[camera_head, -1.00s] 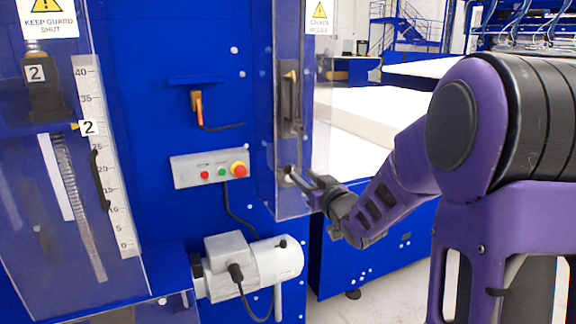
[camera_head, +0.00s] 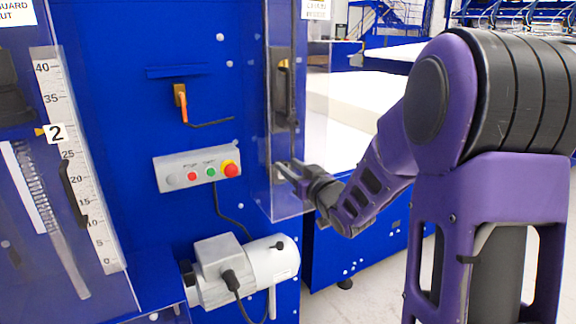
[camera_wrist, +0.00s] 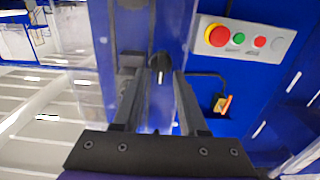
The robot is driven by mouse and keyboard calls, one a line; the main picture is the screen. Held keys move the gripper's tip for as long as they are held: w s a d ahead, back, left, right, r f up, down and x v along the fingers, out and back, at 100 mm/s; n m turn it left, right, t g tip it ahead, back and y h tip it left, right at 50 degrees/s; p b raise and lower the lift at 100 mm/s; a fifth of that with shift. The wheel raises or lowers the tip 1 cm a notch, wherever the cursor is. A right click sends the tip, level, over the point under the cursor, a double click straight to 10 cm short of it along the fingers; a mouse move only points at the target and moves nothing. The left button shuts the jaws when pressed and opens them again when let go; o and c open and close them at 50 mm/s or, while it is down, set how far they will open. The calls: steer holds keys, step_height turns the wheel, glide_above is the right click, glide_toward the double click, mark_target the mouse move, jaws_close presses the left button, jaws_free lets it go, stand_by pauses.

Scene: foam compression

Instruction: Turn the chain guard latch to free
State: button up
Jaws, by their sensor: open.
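The clear chain guard (camera_head: 305,185) stands on the right side of the blue machine, with a dark upright handle (camera_head: 290,90) on it. My gripper (camera_head: 283,169) is at the lower part of the guard, at a small pale plate that its fingers partly hide. In the wrist view my gripper (camera_wrist: 157,80) is open, with one finger on each side of a black latch knob (camera_wrist: 161,64). The knob appears between the fingertips with gaps on both sides. I cannot tell which way the latch is turned.
A button box (camera_head: 198,171) with a red stop knob is left of the guard. A white motor (camera_head: 262,268) sits below it. An orange-handled switch (camera_head: 181,98) is above. A scale (camera_head: 80,165) stands at left. White foam (camera_head: 350,110) lies behind my arm.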

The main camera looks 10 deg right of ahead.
jaws_close()
steer(key=shift+m, duration=0.3)
steer(key=m+p, duration=0.2)
steer(key=m, duration=0.1)
steer(key=shift+d+m, duration=0.25)
steer(key=shift+m, duration=0.05)
steer(key=m, duration=0.1)
steer(key=m+p, duration=0.1)
steer(key=m, duration=0.1)
steer(key=m+p, duration=0.1)
steer(key=shift+w+d+f+m, duration=0.15)
steer(key=shift+d+m, duration=0.1)
steer(key=shift+m, duration=0.05)
steer(key=shift+d+f+m+p, duration=0.1)
steer(key=shift+f+m+p, duration=0.1)
steer(key=shift+m+p, duration=1)
steer(key=shift+f+m+p, duration=0.15)
steer(key=shift+m+p, duration=0.4)
steer(key=shift+m, duration=1.25)
steer(key=shift+d+f+m+p, duration=0.1)
steer(key=shift+f+m+p, duration=0.1)
steer(key=shift+m+p, duration=1)
steer(key=shift+a+m, duration=0.1)
steer(key=shift+m, duration=0.4)
